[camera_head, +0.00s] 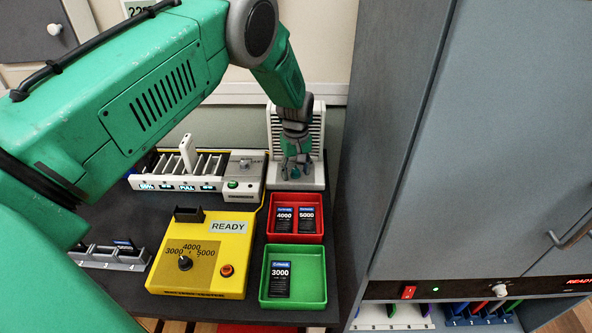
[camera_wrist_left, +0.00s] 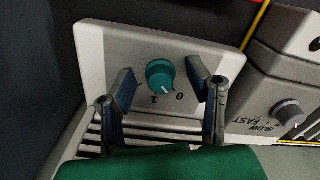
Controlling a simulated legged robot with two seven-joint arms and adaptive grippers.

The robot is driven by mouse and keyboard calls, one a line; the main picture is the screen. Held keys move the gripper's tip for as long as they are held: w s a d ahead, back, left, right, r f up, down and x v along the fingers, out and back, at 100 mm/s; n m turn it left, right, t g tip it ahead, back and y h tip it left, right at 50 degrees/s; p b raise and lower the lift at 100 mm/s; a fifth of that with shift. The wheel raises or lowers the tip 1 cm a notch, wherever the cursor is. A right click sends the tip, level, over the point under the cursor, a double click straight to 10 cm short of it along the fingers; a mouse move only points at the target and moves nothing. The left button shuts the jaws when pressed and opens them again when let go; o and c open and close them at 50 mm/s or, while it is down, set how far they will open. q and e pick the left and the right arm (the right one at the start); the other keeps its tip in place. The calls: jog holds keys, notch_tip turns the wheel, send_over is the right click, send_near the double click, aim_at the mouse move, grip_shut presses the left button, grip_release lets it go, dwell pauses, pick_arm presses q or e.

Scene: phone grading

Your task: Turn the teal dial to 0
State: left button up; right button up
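The teal dial (camera_wrist_left: 160,75) sits on the sloped pale face of a white slatted unit (camera_wrist_left: 100,48). Its pale pointer mark aims at the lower right, between the printed 1 and 0. My left gripper (camera_wrist_left: 158,72) is open, with one finger on each side of the dial and visible gaps; I see no contact. In the head view, the left gripper (camera_head: 297,168) is low in front of the slatted unit (camera_head: 318,150), and I cannot make out the dial there. My right gripper is not in view.
A grey charger (camera_head: 240,190) with slots and a SLOW/FAST knob (camera_wrist_left: 288,112) stands beside the unit. A red tray (camera_head: 320,232), green tray (camera_head: 321,300) and yellow READY box (camera_head: 212,283) are nearer. A tall grey cabinet (camera_head: 415,150) closes off the right.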

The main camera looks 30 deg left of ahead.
aim_at(296, 170)
pick_arm(q)
jog(key=shift+r, duration=0.1)
notch_tip(296, 170, up, 12)
dwell(0.5)
jog(key=shift+w+a, duration=0.1)
